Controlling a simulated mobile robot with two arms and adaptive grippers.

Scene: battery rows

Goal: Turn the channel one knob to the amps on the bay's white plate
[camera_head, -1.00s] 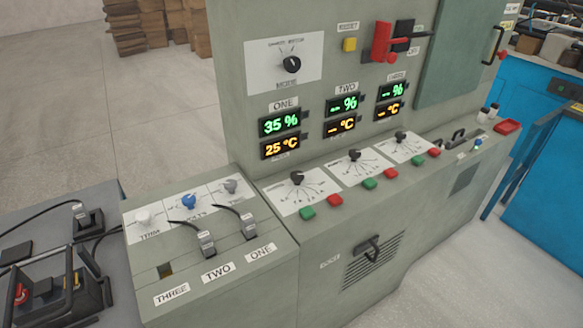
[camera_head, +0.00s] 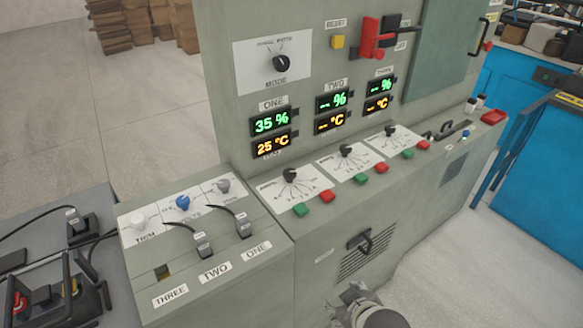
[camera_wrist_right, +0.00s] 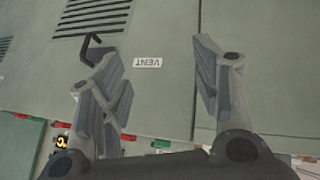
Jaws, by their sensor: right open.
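The channel one knob (camera_head: 290,175) is black and sits on a white scale plate (camera_head: 283,196) on the console's sloping ledge, below the display marked ONE (camera_head: 270,123). Its exact pointer setting is too small to read. My right gripper (camera_head: 348,294) is at the bottom edge of the head view, in front of the console and well below the knob, touching nothing that I can see. In the right wrist view its two fingers (camera_wrist_right: 152,55) are spread and empty, facing the panel with the upside-down VENT label. I cannot identify the bay's white plate with the amps.
Similar knobs for the other channels (camera_head: 346,151) (camera_head: 390,131) stand along the ledge, with green (camera_head: 301,210) and red (camera_head: 327,196) buttons before them. A black handle (camera_head: 359,241) sticks out of the front panel. A lower cabinet (camera_head: 215,285) with plugged cables stands at left.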

